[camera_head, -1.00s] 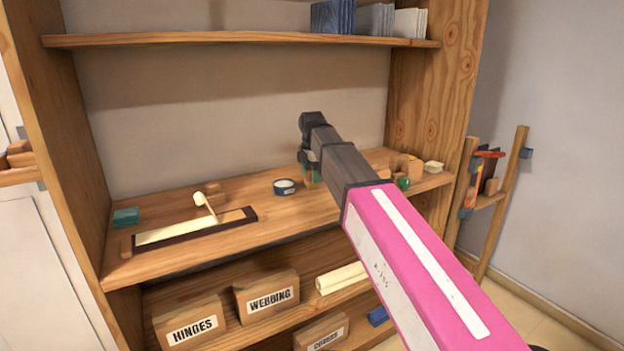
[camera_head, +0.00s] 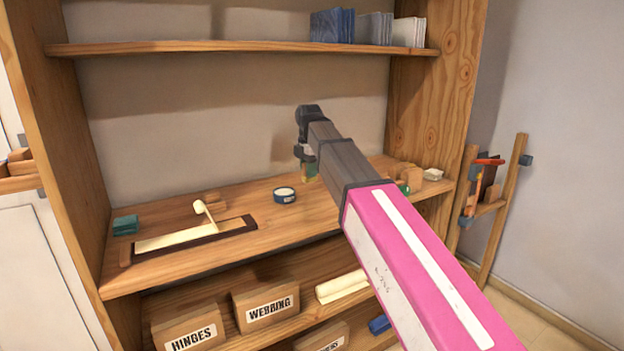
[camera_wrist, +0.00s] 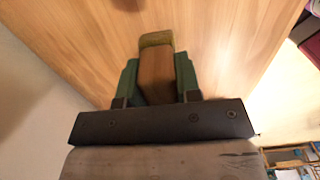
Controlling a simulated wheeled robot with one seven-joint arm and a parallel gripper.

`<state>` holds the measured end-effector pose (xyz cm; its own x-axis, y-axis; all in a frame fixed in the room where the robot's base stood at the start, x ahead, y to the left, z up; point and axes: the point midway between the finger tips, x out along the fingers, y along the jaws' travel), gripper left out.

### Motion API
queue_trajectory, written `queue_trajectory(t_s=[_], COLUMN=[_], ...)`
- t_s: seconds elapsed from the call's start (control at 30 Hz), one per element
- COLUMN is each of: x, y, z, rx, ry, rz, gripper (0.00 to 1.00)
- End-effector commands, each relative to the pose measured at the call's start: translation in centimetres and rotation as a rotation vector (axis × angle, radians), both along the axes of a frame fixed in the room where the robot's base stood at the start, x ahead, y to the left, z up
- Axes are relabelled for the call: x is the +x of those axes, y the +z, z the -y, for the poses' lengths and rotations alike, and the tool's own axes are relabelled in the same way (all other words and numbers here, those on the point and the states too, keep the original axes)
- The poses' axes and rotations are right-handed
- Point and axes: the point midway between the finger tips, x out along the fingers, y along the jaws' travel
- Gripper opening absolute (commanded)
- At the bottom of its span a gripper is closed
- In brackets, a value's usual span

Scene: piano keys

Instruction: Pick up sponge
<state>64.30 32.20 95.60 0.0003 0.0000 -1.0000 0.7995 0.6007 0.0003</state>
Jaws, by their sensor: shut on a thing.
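My gripper (camera_wrist: 158,80) is shut on a brown block with a yellow-olive end, which I take to be the sponge (camera_wrist: 156,72). The green fingers press on its two sides, and its far end sticks out past them. In the head view my gripper (camera_head: 308,160) is above the back of the middle shelf, right of the blue tape roll, mostly hidden by my arm. A small yellowish part of the sponge (camera_head: 310,171) shows there. Whether it clears the shelf is hard to tell.
The middle shelf (camera_head: 270,235) holds a tape roll (camera_head: 284,194), a teal block (camera_head: 125,225) and a dark-edged tray (camera_head: 190,240) at left. Wooden blocks (camera_head: 408,175) stand at right. The upper shelf (camera_head: 240,47) is above. Labelled boxes (camera_head: 266,305) sit below.

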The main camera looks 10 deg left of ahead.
Motion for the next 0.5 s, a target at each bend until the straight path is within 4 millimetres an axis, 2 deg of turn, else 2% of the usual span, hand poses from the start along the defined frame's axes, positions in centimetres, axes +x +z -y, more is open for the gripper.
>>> queue_trajectory(t_s=[0.03, 0.2, 0.5], x=[-0.9, -3.1, -5.6], y=[0.7, 2.9, 5.5], z=[-1.1, -4.2, -7.8], rx=[0.001, 0.001, 0.001], ry=[0.005, 0.005, 0.003], rz=[0.002, 0.001, 0.001], gripper=[0.08, 0.08, 0.08])
